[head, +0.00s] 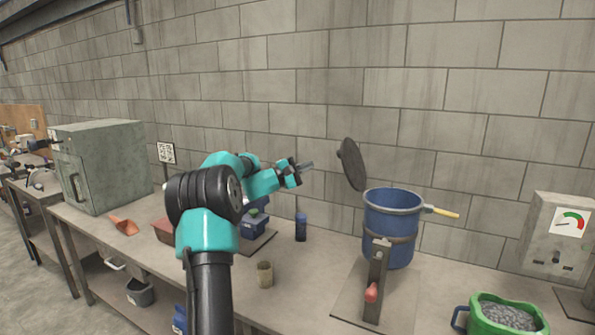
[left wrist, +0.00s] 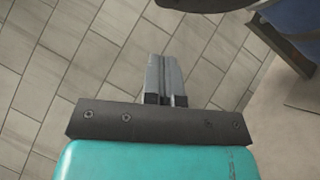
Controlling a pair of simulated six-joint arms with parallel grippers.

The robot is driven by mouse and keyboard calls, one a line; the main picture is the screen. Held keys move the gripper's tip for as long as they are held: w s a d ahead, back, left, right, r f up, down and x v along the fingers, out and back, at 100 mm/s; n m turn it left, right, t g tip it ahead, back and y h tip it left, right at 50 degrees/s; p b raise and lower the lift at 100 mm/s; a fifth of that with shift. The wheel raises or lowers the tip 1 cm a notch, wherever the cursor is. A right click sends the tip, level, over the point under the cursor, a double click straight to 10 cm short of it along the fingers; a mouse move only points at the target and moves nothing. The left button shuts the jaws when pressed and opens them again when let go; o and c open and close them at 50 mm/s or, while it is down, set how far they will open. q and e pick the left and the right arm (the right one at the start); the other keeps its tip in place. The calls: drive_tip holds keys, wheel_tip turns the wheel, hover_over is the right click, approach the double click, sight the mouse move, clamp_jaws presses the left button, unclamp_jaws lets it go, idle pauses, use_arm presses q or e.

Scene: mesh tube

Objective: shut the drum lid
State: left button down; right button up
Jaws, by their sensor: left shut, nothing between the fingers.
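The blue drum (head: 391,222) stands open on a stand on the bench, right of centre in the head view. Its dark round lid (head: 352,165) stands up, tilted, at the drum's rear left rim. A yellow-ended handle (head: 443,212) sticks out to the right of the drum. My left gripper (head: 308,165) is shut and empty, left of the lid and apart from it. Its closed fingers (left wrist: 164,77) also show in the left wrist view, where part of the blue drum (left wrist: 299,18) shows at the upper right. My right gripper is in neither view.
A green tub of gravel (head: 505,312) and a gauge box (head: 557,237) are to the right. A dark blue bottle (head: 301,227) and a tan cup (head: 265,274) stand left of the drum. A block wall is behind.

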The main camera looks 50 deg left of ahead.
use_arm(q)
drive_tip(key=w+d+r, duration=0.2)
drive_tip(key=w+d, duration=0.2)
drive_tip(key=w, duration=0.1)
drive_tip(key=shift+w+d+r, duration=0.15)
drive_tip(key=shift+w+r, duration=0.05)
drive_tip(key=shift+r, duration=0.2)
